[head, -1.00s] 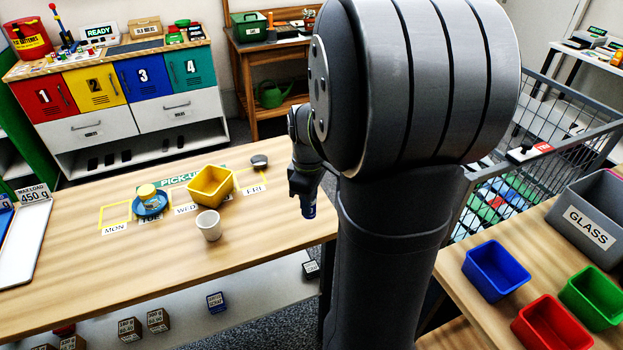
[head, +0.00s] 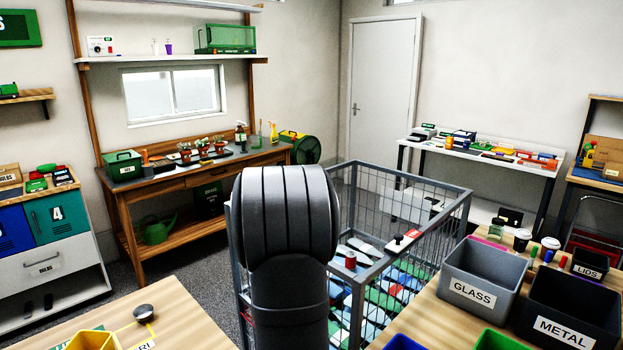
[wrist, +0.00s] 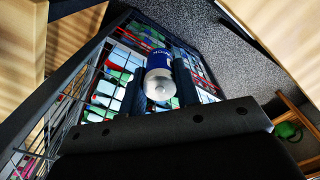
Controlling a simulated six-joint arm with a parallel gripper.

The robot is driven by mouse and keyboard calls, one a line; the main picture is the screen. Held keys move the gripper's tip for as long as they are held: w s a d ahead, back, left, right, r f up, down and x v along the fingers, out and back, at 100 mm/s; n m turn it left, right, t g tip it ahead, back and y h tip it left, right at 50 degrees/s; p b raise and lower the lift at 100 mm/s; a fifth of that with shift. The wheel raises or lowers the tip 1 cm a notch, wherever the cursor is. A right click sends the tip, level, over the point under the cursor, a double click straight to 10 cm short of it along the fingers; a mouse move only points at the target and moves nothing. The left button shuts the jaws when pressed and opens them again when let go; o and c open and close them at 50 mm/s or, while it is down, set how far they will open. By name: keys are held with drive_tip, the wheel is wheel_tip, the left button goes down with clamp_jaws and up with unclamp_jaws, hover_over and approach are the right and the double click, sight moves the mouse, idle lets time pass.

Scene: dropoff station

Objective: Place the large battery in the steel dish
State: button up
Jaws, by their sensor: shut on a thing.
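My gripper (wrist: 161,78) is shut on the large battery (wrist: 159,84), a blue cylinder with a silver-white end that faces the wrist camera. The battery is between the two dark fingers, above the wire cart in the wrist view. In the head view my arm's thick grey link hides the gripper and the battery.
A wire cart (head: 455,210) full of coloured items stands behind and right of my arm. A yellow bin (head: 92,341) is near the dish. Grey GLASS (head: 487,268) and black METAL (head: 575,300) bins stand on the right table.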

drive_tip(key=w+d+f+m, duration=0.3)
drive_tip(key=w+d+m, duration=0.1)
drive_tip(key=d+m, duration=0.25)
drive_tip(key=w+a+r+n, duration=0.2)
drive_tip(key=w+a+r, duration=0.15)
drive_tip(key=a, duration=0.55)
drive_tip(key=w+a+r+n, duration=0.2)
drive_tip(key=w+a+n, duration=0.15)
drive_tip(key=a, duration=0.65)
drive_tip(key=s+a+r+n, duration=0.1)
drive_tip(key=a+r+n, duration=0.25)
drive_tip(key=a, duration=1.45)
approach(144, 314)
drive_tip(key=shift+s+d+f+m, duration=0.2)
drive_tip(key=shift+s+d+m, duration=0.2)
drive_tip(key=shift+d, duration=0.2)
drive_tip(key=shift+a+f, duration=0.25)
drive_tip(key=shift+f, duration=1.9)
drive_tip(key=shift+f, duration=0.2)
